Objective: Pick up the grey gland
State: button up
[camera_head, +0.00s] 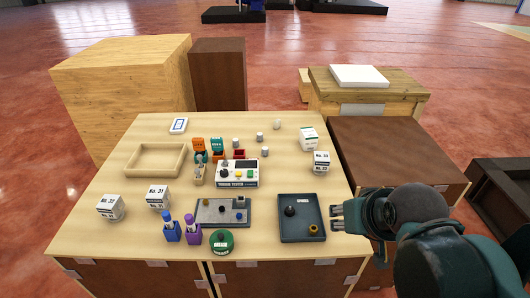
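I cannot tell for sure which part is the grey gland. Small grey cylindrical parts stand at the back of the table: one grey part (236,142), another grey part (260,137) and a third grey part (265,152). A grey plate (210,219) at the front centre holds several small parts, including a pale grey piece (240,202). My gripper (337,217) is at the table's right edge, pointing left beside the dark tray (288,236). Its fingers are apart with nothing seen between them.
The dark tray holds a black knob and an orange-brown ring. A torque tester (238,174), a wooden tray (155,176), purple and blue holders with bottles (192,234), a green round container (221,241) and white labelled boxes (158,197) crowd the table.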

jog(key=shift+r, duration=0.1)
jog(key=w+a+r+n+g+p, duration=0.1)
jog(key=w+a+r+n+p, duration=0.2)
jog(key=w, duration=0.4)
jog(key=w+a+r+n+g+p, duration=0.1)
jog(key=w+a+r+n+p, duration=0.1)
jog(key=w+r+p, duration=0.45)
jog(key=w+a+r+n+g+p, duration=0.1)
jog(key=w+a+n+g+p, duration=0.15)
jog(key=w, duration=0.65)
jog(key=n+g+p, duration=0.3)
jog(key=n+p, duration=0.4)
jog(key=p, duration=0.6)
send_over(264, 148)
jog(key=shift+t, duration=0.25)
jog(key=f, duration=0.6)
jog(key=d+f, duration=0.1)
jog(key=f, duration=0.3)
jog(key=shift+s, duration=0.25)
jog(key=shift+w+a+f+n, duration=0.35)
jog(key=shift+a+f, duration=0.1)
jog(key=shift+f, duration=0.3)
